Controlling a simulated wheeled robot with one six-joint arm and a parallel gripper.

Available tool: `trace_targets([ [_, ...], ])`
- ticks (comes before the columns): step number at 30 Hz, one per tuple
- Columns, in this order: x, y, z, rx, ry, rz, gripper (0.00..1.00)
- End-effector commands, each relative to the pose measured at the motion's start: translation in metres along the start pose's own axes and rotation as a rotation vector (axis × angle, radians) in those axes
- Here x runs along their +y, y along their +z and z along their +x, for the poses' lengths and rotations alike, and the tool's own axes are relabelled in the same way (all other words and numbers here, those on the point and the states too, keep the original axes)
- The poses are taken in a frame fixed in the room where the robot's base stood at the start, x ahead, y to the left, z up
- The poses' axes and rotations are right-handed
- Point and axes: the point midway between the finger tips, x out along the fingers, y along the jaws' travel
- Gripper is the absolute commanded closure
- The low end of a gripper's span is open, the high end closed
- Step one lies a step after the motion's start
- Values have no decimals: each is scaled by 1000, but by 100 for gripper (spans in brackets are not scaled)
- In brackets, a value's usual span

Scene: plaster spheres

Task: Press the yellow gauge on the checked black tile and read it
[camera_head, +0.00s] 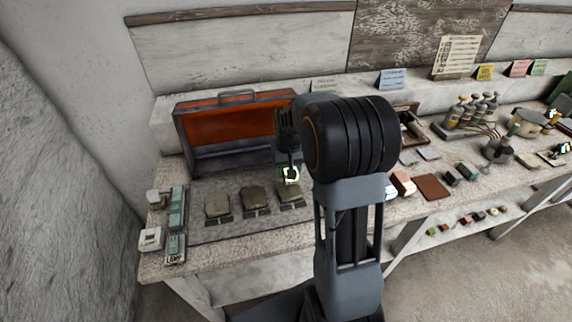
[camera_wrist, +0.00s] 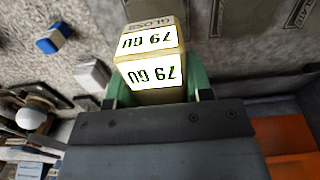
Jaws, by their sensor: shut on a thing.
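My gripper (camera_wrist: 158,90) is shut on the yellow gauge (camera_wrist: 152,96), its green fingers at both sides. In the head view the gauge (camera_head: 291,175) hangs under my gripper (camera_head: 291,164), at the back of the right-hand tile (camera_head: 290,192). Its two white labels appear upside down in the wrist view and seem to read 79 GU. Lettering like GLOSS shows at its far end. Two more dark tiles lie to the left, the middle tile (camera_head: 255,200) and the left tile (camera_head: 217,206). I cannot make out a check on any tile, nor whether the gauge touches one.
An orange-fronted case (camera_head: 225,135) with a handle stands behind the tiles. Teal and white boxes (camera_head: 175,210) stand at the left end. My arm hides part of the bench. To the right lie a brown pad (camera_head: 433,187), small blocks and bottles (camera_head: 470,110).

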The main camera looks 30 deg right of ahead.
Motion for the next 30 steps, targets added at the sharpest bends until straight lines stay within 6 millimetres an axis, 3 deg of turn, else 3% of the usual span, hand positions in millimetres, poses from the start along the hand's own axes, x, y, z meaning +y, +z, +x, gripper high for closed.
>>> trace_targets([
  [18, 0, 0, 52, 0, 0, 0, 72],
  [30, 0, 0, 56, 0, 0, 0, 72],
])
